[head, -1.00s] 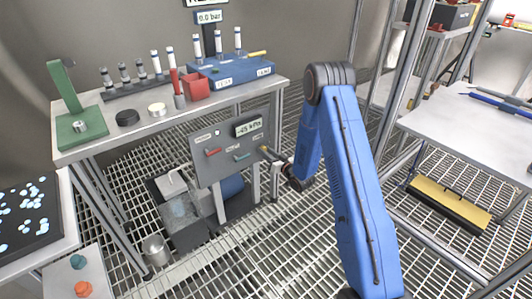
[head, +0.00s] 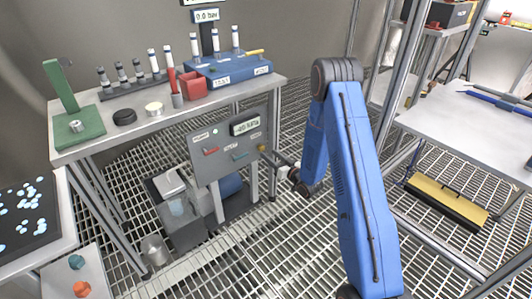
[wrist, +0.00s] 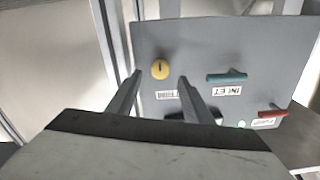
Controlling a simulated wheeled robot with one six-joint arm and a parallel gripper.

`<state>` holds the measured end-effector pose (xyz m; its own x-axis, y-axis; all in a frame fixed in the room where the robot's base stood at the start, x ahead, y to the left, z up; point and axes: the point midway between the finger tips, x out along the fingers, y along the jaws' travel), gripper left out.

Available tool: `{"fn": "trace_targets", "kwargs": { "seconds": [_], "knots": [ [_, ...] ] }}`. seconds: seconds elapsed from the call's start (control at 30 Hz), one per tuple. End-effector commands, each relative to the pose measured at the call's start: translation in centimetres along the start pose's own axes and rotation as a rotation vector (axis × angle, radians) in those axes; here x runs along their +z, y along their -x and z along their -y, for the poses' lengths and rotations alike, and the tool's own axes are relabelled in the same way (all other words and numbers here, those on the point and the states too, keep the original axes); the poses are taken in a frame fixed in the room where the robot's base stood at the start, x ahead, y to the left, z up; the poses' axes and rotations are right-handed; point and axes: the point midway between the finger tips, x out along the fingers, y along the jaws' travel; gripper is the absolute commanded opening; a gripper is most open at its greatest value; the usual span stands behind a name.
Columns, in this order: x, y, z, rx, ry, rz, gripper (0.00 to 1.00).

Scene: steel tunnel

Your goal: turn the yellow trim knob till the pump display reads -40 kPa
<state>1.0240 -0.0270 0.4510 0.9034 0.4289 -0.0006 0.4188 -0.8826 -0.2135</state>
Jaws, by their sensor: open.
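The yellow trim knob (wrist: 160,69) sits on the grey pump panel (wrist: 225,45), with its dark mark about vertical in the wrist view. In the head view the knob (head: 263,149) shows at the panel's right side. My gripper (wrist: 160,78) is open and empty; in the wrist view the knob appears between its fingertips. In the head view my gripper (head: 277,157) is just right of the knob and seems slightly apart from it. The pump display (head: 245,126) at the panel's top is small and appears to read -40 kPa.
The panel also carries a teal inlet handle (wrist: 227,77), a red pump handle (wrist: 272,113) and a lit green lamp (wrist: 241,124). Grated floor (head: 270,240) lies open in front.

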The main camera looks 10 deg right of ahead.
Motion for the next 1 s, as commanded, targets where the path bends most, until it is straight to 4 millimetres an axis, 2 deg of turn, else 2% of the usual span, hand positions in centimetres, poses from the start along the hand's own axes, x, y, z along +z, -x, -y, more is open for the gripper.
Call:
{"fn": "trace_targets", "kwargs": {
  "seconds": [0.03,0.3,0.5,0.7,1.0],
  "knots": [
    [0.0,1.1,-0.1,0.003,-0.002,0.000,0.46],
    [0.0,6.5,-0.1,0.003,-0.002,0.000,0.46],
    [0.0,9.9,-0.1,0.003,-0.001,0.001,0.46],
    [0.0,11.7,-0.1,0.002,-0.001,0.000,0.46],
    [0.0,12.0,0.0,0.000,-0.001,0.000,0.46]
  ]
}}
